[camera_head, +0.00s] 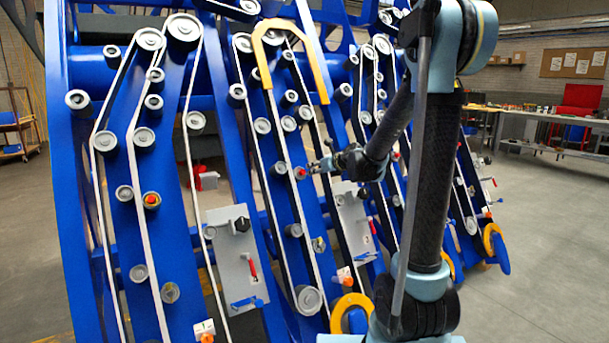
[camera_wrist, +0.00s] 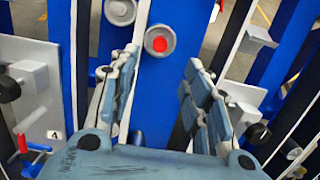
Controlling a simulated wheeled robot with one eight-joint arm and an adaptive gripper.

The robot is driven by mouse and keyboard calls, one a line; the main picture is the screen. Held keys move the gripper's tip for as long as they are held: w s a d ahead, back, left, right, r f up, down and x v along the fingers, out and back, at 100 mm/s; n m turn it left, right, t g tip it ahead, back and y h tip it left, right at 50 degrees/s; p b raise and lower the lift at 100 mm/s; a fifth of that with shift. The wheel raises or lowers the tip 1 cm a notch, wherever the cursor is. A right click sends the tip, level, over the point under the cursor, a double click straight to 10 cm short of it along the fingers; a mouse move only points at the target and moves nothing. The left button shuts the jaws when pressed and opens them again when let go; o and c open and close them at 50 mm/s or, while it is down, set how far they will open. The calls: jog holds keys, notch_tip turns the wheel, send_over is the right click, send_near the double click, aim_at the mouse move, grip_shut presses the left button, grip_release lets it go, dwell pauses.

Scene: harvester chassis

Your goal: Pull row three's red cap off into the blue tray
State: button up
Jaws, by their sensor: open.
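A red cap (camera_head: 300,172) sits on a grey round roller on a blue upright in the middle of the head view. The same-looking red cap (camera_wrist: 160,43) is in the wrist view, ahead of and between the fingers. My gripper (camera_head: 316,166) is just right of this cap in the head view. In the wrist view my gripper (camera_wrist: 161,66) is open and empty, its fingers apart, with the cap beyond the tips. I see no row number beside this cap. I cannot identify a blue tray for certain; a small blue piece (camera_head: 248,302) is at the foot of a grey panel.
Another red cap (camera_head: 152,199) is on an upright further left. Grey panels (camera_head: 232,250) with knobs and red handles stand between the uprights. In the wrist view, a label reading 4 (camera_wrist: 55,134) is on the left panel. Belts and rollers crowd the uprights. Open floor (camera_head: 530,240) lies right.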

aim_at(303, 171)
jog(key=x, duration=1.1)
jog(key=shift+w+a, duration=0.1)
jog(key=shift+a, duration=0.05)
grip_shut()
